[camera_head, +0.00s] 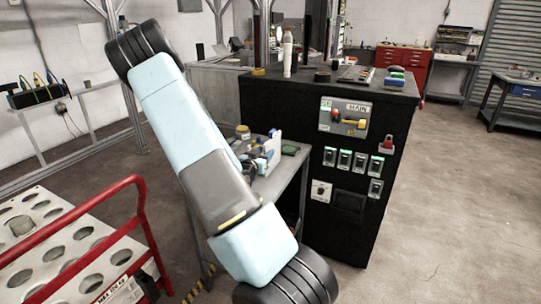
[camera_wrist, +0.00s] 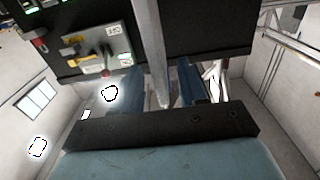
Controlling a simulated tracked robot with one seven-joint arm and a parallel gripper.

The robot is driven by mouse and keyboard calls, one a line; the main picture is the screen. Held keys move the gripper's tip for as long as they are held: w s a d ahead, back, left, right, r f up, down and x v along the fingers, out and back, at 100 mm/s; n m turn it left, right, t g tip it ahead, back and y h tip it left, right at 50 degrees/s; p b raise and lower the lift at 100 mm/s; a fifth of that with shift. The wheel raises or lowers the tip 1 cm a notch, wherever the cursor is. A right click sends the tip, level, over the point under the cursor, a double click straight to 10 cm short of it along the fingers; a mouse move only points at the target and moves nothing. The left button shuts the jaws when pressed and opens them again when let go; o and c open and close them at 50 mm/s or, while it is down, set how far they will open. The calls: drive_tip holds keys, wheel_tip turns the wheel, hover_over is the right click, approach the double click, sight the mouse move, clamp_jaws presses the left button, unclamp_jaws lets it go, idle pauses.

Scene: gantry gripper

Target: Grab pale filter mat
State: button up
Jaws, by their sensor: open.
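I cannot make out the pale filter mat for certain in either view. In the head view, a pale upright item (camera_head: 270,149) stands among small things on the grey side table (camera_head: 285,180), partly hidden behind my arm. In the wrist view my gripper (camera_wrist: 160,82) is open, its two blue fingers wide apart. Nothing is held between them; a grey post (camera_wrist: 154,45) shows in the background of the gap. My gripper is mostly hidden by my arm in the head view.
A black cabinet (camera_head: 285,160) with switches stands right of the table; a white bottle (camera_head: 287,54) and several small items are on its top. A red-railed cart (camera_head: 140,210) with a holed plate is at lower left. Floor at right is clear.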

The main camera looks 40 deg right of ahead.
drive_tip(key=x, duration=0.5)
drive_tip(key=shift+d+r, duration=0.15)
drive_tip(key=shift+d, duration=0.1)
drive_tip(key=shift+c, duration=0.3)
clamp_jaws()
